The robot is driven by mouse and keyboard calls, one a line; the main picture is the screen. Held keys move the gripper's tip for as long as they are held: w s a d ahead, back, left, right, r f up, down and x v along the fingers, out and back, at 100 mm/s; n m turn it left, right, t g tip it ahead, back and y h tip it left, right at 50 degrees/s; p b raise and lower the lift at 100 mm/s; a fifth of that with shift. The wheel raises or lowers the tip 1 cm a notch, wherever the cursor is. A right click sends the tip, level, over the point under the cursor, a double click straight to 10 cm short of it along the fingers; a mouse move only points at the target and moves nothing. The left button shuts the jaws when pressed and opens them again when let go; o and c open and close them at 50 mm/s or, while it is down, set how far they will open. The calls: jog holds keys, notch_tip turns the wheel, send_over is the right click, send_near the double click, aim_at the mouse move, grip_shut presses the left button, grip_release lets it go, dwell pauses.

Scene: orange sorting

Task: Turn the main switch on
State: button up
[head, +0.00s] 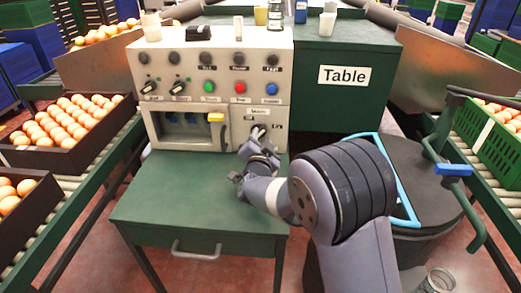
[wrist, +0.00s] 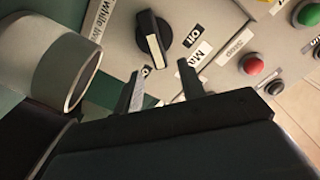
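The main switch is a black rotary knob with a white line, on the lower right of the grey control panel (head: 215,132). In the wrist view the knob (wrist: 153,38) stands just ahead of the fingertips, with the "Off" label (wrist: 195,44) beside it. In the head view it is partly hidden behind my gripper (head: 257,148). My gripper (wrist: 162,82) is open and empty, its two fingers apart and pointing at the knob. The fingertips appear short of the knob; I cannot tell the exact gap.
A red button (wrist: 252,63) and a green button (wrist: 306,12) sit right of the knob in the wrist view. A green desk (head: 190,195) is below the panel. Crates of oranges (head: 18,147) stand at left. A green cabinet (head: 335,105) labelled "Table" stands behind.

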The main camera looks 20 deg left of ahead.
jog(key=v, duration=0.7)
jog(key=shift+p, duration=0.3)
